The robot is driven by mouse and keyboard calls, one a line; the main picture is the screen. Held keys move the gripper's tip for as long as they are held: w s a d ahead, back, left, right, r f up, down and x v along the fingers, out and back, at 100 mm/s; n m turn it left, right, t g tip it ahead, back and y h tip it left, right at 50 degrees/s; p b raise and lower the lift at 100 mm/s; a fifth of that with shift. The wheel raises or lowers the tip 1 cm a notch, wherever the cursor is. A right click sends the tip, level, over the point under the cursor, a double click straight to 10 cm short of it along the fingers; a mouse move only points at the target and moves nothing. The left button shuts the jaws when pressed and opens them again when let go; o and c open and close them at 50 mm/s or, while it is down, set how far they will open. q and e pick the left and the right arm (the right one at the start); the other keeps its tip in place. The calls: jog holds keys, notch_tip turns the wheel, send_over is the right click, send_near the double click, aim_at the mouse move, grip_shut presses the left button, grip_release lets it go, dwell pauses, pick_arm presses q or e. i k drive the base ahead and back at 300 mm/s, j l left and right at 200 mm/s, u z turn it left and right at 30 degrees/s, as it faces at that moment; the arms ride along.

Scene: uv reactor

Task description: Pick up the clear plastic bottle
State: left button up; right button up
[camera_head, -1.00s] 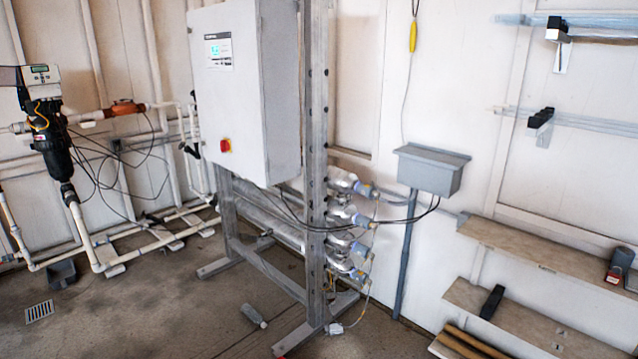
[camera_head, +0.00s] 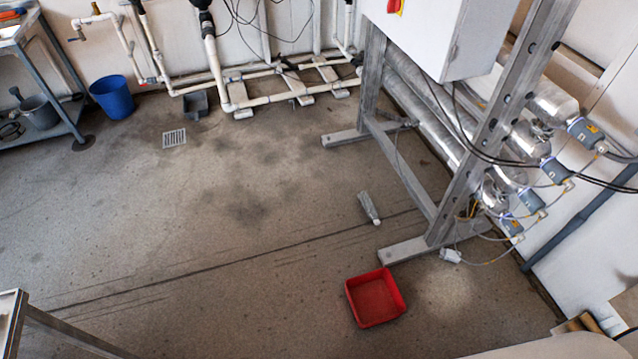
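A small clear-grey bottle (camera_head: 368,207) lies on its side on the concrete floor, its white cap end toward the lower right. It lies just left of the metal frame's foot and apart from it. Neither of my grippers shows in the head view.
A red tray (camera_head: 375,298) sits on the floor in front of the bottle. The metal frame (camera_head: 405,249) with silver reactor tubes and hanging cables stands to the right. A blue bucket (camera_head: 112,97), white pipes and a floor drain (camera_head: 174,138) are at the back left. The middle-left floor is clear.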

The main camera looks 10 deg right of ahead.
aim_at(370, 209)
jog(key=i+j+z, duration=0.1)
jog(key=i, duration=0.4)
jog(key=i+j, duration=0.15)
jog(key=i, duration=0.3)
jog(key=i+j+z, duration=0.15)
jog(key=i, duration=0.35)
jog(key=i+z, duration=0.2)
jog(key=z, duration=0.25)
jog(key=i+j+z, duration=0.2)
jog(key=z, duration=0.2)
jog(key=i+j+z, duration=0.2)
jog(key=z, duration=0.25)
jog(key=i+j+z, duration=0.15)
jog(key=z, duration=0.3)
jog(key=i+j+z, duration=0.1)
jog(key=j+z, duration=0.3)
